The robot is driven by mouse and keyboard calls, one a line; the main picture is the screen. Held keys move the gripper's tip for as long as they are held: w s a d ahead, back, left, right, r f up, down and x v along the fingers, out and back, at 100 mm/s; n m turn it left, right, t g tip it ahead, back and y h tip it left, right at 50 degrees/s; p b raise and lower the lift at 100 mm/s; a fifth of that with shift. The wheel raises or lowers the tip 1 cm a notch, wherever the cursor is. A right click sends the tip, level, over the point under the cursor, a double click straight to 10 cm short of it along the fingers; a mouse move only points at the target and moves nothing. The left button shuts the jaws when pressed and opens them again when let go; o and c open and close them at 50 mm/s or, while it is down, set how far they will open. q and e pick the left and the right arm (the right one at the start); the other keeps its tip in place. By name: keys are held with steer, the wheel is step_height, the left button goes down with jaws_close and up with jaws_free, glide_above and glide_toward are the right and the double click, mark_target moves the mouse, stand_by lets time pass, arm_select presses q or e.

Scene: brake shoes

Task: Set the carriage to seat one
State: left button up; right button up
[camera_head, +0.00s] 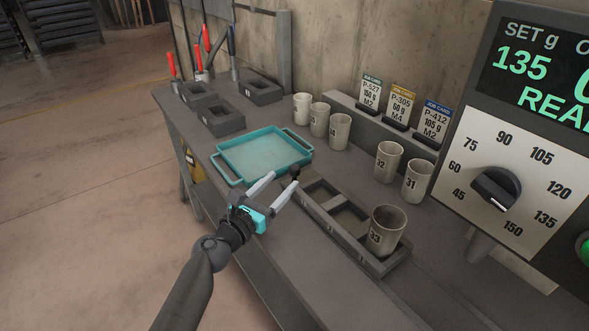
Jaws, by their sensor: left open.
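A dark slotted rail (318,222), probably holding the carriage, runs along the bench's front, with small marks on its front face. A cup marked 33 (388,232) stands upright at its right end. A small black knob (295,171) shows at the rail's left end. My left gripper (284,179) is open, its two grey fingers pointing at that knob from the front left. The fingers look empty; I cannot tell whether they touch the knob. My right gripper is not in view.
A teal tray (222,159) lies empty behind the gripper. Several cups (340,132) stand at the back, including 32 (388,162) and 31 (417,182). Job cards (401,104) stand behind them. A dial panel (515,150) reads SET 135 at right. Dark blocks (222,119) sit back left.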

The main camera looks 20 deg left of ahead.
mark_target(291, 172)
arm_select(q)
steer(key=b+x, duration=0.1)
steer(key=x, duration=0.4)
steer(key=shift+w, duration=0.15)
steer(key=shift+x, duration=0.85)
steer(key=shift+d, duration=0.1)
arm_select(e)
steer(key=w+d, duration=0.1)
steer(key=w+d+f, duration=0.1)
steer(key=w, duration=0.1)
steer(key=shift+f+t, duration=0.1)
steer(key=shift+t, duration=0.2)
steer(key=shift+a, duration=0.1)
arm_select(q)
steer(key=c, duration=0.5)
jaws_close()
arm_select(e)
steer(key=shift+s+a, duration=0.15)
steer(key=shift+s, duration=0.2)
